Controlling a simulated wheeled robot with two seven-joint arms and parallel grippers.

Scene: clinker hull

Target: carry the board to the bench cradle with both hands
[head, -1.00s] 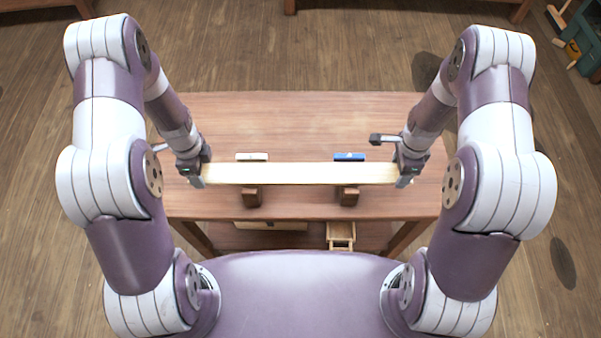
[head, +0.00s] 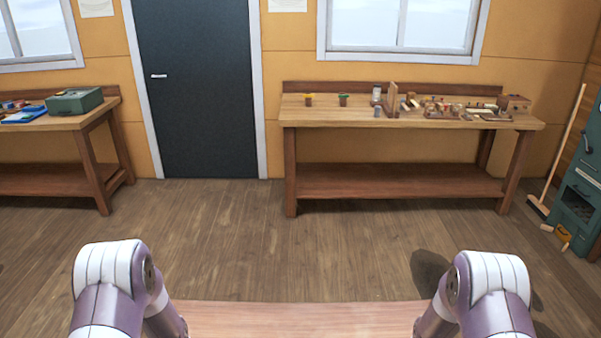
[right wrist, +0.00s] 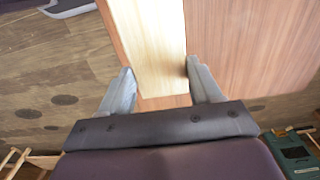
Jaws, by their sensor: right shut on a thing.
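The board (right wrist: 150,40) is a pale, flat plank seen end-on in the right wrist view. My right gripper (right wrist: 160,70) has its two fingers on either side of the board near its end and is shut on it. In the head view only the upper parts of both my arms show at the bottom corners. My left gripper and the board are out of the head view. No cradle can be made out clearly in the current frames.
A reddish table (head: 300,318) lies just in front of me. A workbench (head: 335,118) with jars and small wooden parts stands against the far wall, another workbench (head: 60,124) at left. A door (head: 195,95) lies between them. The floor between is clear.

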